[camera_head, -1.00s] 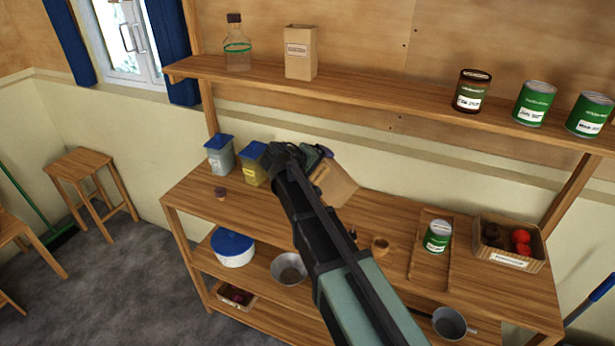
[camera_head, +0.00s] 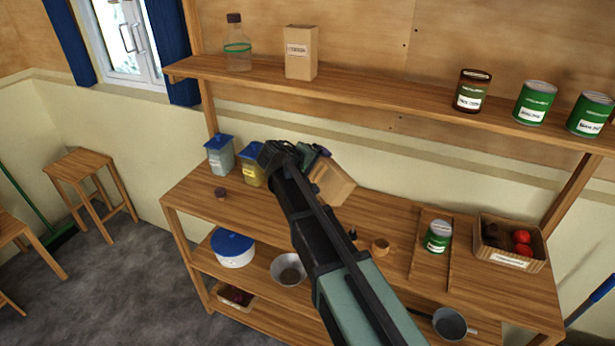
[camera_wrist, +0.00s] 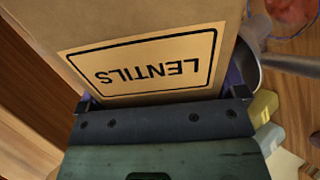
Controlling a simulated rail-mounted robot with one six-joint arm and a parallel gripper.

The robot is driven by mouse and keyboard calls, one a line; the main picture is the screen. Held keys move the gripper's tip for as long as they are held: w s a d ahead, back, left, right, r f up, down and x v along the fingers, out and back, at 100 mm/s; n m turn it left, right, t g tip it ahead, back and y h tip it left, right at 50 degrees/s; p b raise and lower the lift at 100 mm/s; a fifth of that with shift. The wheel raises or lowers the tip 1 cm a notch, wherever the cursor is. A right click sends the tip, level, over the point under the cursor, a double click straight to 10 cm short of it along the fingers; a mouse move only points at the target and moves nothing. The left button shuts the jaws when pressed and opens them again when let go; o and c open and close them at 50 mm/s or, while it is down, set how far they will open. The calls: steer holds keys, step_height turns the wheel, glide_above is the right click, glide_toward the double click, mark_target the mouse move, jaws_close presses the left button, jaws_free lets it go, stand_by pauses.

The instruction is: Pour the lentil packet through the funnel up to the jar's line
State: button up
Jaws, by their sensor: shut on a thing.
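The lentil packet (camera_head: 334,182) is a tan paper packet, held tilted above the worktop. In the wrist view its LENTILS label (camera_wrist: 150,68) fills the upper middle, upside down. My gripper (camera_head: 308,165) is shut on the packet, with a finger on either side. In the wrist view a grey metal rim with a handle-like bar (camera_wrist: 290,63) shows just right of the packet; I cannot tell whether it is the funnel. A round thing with reddish contents (camera_wrist: 292,10) shows at the top right edge. In the head view no funnel or receiving jar is clear; my arm hides part of the worktop.
Two blue-lidded containers, one bluish (camera_head: 219,157) and one yellow (camera_head: 252,173), stand left of my gripper. A bottle with a green band (camera_head: 238,57) stands on the upper shelf.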

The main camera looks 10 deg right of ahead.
steer(key=shift+w+a+r+n+g, duration=0.2)
steer(key=shift+w+n+g, duration=0.15)
steer(key=shift+n+g, duration=0.3)
stand_by(3.0)
